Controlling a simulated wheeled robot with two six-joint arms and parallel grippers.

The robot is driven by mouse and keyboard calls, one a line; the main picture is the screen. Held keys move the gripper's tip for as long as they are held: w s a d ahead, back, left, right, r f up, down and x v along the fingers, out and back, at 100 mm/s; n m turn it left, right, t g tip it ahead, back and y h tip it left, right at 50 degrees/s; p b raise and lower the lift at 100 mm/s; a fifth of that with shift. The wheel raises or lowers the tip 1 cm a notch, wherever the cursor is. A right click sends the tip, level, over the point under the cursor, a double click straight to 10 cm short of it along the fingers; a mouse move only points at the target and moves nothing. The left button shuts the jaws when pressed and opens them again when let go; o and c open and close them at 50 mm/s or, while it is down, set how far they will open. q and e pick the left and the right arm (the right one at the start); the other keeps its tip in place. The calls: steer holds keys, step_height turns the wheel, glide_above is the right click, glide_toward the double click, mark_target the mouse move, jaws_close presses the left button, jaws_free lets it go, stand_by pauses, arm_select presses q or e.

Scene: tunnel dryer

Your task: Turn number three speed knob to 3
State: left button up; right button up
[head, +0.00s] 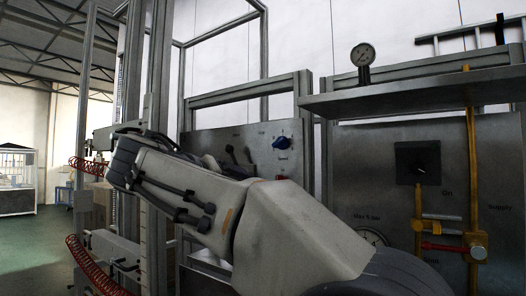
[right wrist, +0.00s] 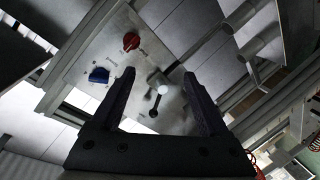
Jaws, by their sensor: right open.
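A blue knob (head: 280,143) with a small "Speed" label under it sits on a grey metal panel (head: 205,143) in the head view. I cannot read its setting or any number three marking. A blue knob (right wrist: 98,76) also shows on the tilted panel in the right wrist view, beside a red knob (right wrist: 131,42). My right gripper (right wrist: 158,75) is open and empty, its fingers apart in front of the panel, touching neither knob. Both knobs lie to the left of the gap, past the left finger. In the head view my right arm hides the gripper. My left gripper is not in view.
Upright frame posts surround the speed panel.

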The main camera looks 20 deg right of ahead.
mark_target(278, 143)
step_height(278, 143, up, 10)
steer(key=s+d+m+h+p, duration=0.1)
steer(key=d+m+h, duration=0.2)
steer(key=m+h, duration=0.1)
steer(key=p+x, duration=0.4)
steer(key=x, duration=0.4)
steer(key=shift+d, duration=0.25)
steer(key=shift+w+d+f, duration=0.2)
steer(key=shift+w+d, duration=0.3)
steer(key=shift+d, duration=0.1)
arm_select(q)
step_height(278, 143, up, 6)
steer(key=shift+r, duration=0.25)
arm_select(e)
jaws_close()
